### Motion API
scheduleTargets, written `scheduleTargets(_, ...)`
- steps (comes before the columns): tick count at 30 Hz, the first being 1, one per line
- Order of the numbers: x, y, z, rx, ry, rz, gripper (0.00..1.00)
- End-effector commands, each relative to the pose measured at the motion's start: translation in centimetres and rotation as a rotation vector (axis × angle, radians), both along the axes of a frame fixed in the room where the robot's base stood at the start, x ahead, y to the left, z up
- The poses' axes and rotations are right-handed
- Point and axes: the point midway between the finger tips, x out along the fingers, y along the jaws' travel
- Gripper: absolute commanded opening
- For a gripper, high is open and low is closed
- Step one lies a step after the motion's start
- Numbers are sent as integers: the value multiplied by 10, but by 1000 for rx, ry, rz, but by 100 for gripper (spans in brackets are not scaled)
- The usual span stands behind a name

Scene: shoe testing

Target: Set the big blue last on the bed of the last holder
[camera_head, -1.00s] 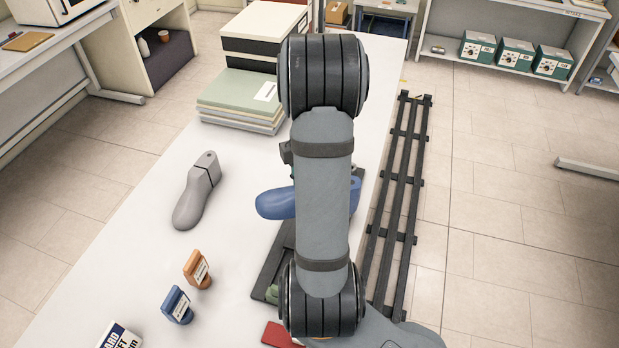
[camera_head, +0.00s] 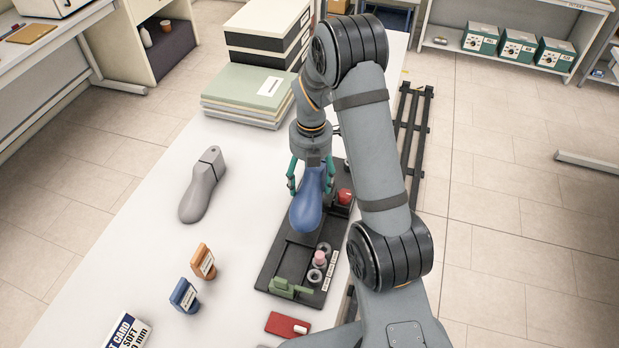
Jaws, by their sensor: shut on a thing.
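The big blue last (camera_head: 307,208) is held in my gripper (camera_head: 311,178), with its rounded toe pointing toward the bottom of the picture. The green gripper fingers are shut on its upper end, one on each side. The last is over the far part of the dark last holder (camera_head: 270,262). I cannot tell whether it touches the bed or hangs just above it. The last hides part of the holder beneath it. The holder has a green clamp piece (camera_head: 290,289) at its near end and a red knob (camera_head: 345,196) at its far right.
A grey last (camera_head: 202,186) lies to the left on the white table. Orange (camera_head: 204,262) and blue (camera_head: 184,296) stamp-like blocks stand nearer. Stacked folders (camera_head: 248,95) and boxes are at the back. A red item (camera_head: 287,325) lies near the front.

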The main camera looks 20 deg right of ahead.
Motion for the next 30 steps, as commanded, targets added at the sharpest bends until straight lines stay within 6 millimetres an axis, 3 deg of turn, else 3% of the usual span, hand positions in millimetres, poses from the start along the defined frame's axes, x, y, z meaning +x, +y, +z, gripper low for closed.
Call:
scheduleTargets(11, 1, -1, -6, 1, 0, -4, 27)
scheduleTargets(30, 1, -1, -57, 1, 0, -4, 27)
